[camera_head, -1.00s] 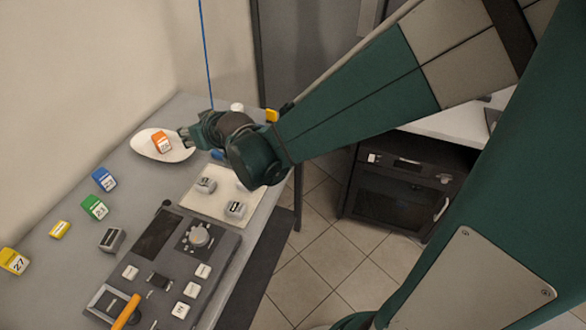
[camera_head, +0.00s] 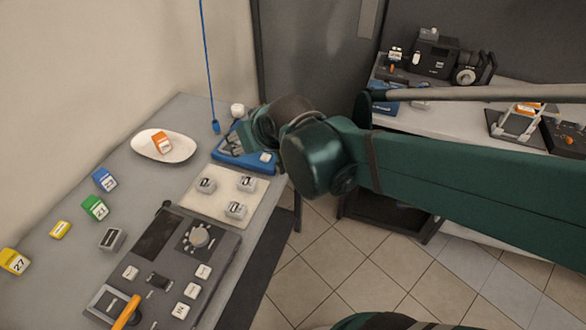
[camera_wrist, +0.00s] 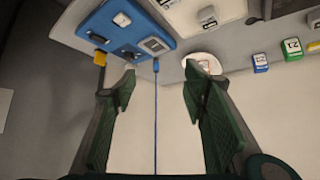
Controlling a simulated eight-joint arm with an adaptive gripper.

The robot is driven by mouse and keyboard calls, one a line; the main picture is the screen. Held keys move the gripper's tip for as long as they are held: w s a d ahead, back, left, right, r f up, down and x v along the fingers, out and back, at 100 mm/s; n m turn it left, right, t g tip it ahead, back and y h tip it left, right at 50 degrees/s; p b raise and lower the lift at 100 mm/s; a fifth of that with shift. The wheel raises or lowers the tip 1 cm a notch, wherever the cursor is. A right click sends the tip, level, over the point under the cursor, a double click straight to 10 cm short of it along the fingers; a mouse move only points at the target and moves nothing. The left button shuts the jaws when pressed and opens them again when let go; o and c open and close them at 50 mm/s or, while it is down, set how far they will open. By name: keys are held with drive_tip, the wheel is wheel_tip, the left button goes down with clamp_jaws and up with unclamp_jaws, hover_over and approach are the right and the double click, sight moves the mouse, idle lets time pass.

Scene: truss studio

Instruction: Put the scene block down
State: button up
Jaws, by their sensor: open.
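An orange block (camera_head: 161,144) with a white label rests tilted in the oval white dish (camera_head: 184,152) on the grey desk. My gripper (camera_wrist: 160,82) is open and empty, with its two green fingers well apart in the wrist view. In the head view it is mostly hidden behind my wrist, by the blue panel (camera_head: 232,160), right of the dish and apart from the block. The dish also shows beyond the right fingertip in the wrist view (camera_wrist: 208,57); the block cannot be made out there.
Blue (camera_head: 104,179), green (camera_head: 95,208) and yellow (camera_head: 14,262) blocks stand along the desk's left. A cream mat (camera_head: 208,206) holds grey blocks, beside a control console (camera_head: 180,265). A blue cord (camera_head: 206,60) hangs near the panel. A side table (camera_head: 440,118) stands right.

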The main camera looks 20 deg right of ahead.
drive_tip(key=s+d+g, duration=0.1)
drive_tip(key=s+d, duration=0.2)
drive_tip(key=s, duration=0.4)
drive_tip(key=s+d+m+g+h, duration=0.1)
drive_tip(key=s+d, duration=0.3)
drive_tip(key=s, duration=0.4)
drive_tip(key=shift+s+f+m, duration=0.2)
drive_tip(key=shift+f+m, duration=0.1)
drive_tip(key=shift+f, duration=0.15)
